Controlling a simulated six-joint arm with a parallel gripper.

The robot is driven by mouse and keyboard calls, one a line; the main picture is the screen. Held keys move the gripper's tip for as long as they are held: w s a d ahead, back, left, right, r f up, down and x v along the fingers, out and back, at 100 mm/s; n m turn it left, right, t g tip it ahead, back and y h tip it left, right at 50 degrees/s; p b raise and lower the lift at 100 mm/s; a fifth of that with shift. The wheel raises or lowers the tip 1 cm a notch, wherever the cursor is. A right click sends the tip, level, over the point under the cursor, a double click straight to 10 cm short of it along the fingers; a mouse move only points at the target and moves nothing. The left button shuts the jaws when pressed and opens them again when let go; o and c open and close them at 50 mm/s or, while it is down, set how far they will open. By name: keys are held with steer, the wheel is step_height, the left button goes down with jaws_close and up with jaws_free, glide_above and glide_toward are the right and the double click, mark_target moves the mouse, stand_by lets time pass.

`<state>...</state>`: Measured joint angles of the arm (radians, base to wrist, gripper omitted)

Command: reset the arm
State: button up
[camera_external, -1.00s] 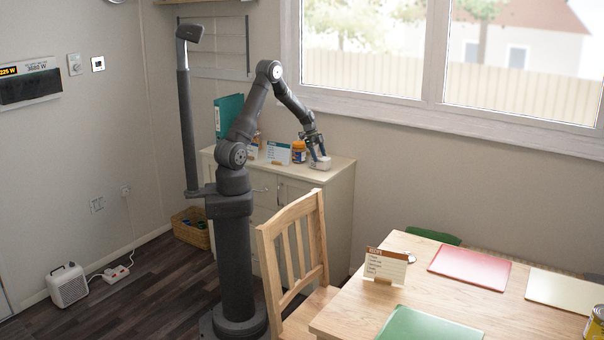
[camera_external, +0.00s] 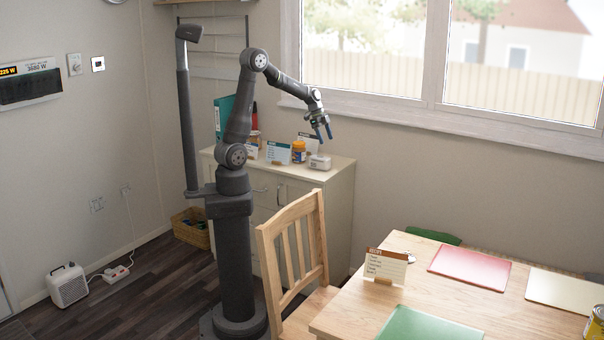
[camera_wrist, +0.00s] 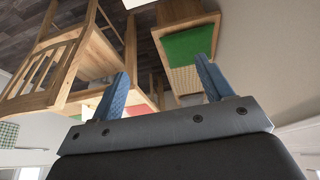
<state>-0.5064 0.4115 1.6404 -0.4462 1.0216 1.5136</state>
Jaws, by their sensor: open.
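My gripper (camera_external: 323,132) is open and empty, held in the air above the right end of the cream cabinet (camera_external: 338,185). In the wrist view its two blue fingers (camera_wrist: 160,92) stand wide apart with nothing between them. A small white container (camera_external: 319,162) stands on the cabinet top below my gripper, apart from it.
The cabinet also bears a jar with an orange lid (camera_external: 298,152), a card (camera_external: 278,152) and a teal binder (camera_external: 224,117). A wooden chair (camera_external: 292,235) and a table (camera_external: 350,312) stand in front. The window (camera_external: 450,60) is behind.

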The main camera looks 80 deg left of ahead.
steer(key=w+d+r, duration=0.1)
steer(key=w+d, duration=0.5)
steer(key=d, duration=0.3)
steer(key=w+d, duration=0.5)
steer(key=d, duration=0.4)
steer(key=w+d, duration=0.1)
steer(key=d, duration=0.9)
steer(key=w+d, duration=0.2)
steer(key=d, duration=0.9)
steer(key=shift+w+r, duration=0.25)
steer(key=shift+w, duration=0.05)
